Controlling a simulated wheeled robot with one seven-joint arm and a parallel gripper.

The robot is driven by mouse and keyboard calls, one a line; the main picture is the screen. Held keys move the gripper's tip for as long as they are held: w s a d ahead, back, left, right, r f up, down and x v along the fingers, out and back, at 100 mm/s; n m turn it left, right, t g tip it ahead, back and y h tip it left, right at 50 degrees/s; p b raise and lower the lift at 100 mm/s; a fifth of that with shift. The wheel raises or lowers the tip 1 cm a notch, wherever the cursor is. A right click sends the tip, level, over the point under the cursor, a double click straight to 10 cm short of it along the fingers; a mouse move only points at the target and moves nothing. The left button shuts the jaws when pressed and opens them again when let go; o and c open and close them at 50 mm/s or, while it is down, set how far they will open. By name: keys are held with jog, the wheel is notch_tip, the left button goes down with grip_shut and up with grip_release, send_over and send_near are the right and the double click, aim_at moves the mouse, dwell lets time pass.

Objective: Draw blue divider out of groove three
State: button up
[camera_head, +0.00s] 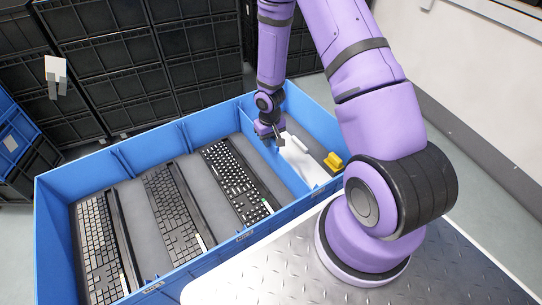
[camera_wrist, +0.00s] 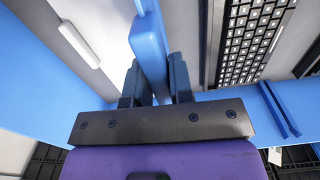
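The blue divider (camera_head: 294,179) stands upright across the blue crate (camera_head: 120,165), between the right-hand keyboard and the right-end compartment. My gripper (camera_head: 281,144) is low over its upper edge, fingers pointing down. In the wrist view the divider (camera_wrist: 148,45) runs between the two dark fingers of my gripper (camera_wrist: 157,82). Both fingers appear to touch its faces, so the gripper looks shut on it. Whether the divider's ends sit in the wall grooves is hidden.
Several black keyboards (camera_head: 178,205) lie left of the divider. A white item (camera_head: 304,163) and a yellow object (camera_head: 333,161) lie in the right-end compartment. Paired ribs (camera_wrist: 279,108) stand on the crate wall. Dark stacked crates (camera_head: 120,60) stand behind; a metal plate (camera_head: 400,285) is in front.

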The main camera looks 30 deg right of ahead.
grip_shut()
jog(key=shift+o, duration=0.7)
grip_release()
grip_shut()
jog(key=shift+r, duration=0.15)
notch_tip(320, 180, up, 15)
dwell(1.5)
jog(key=shift+r, duration=0.25)
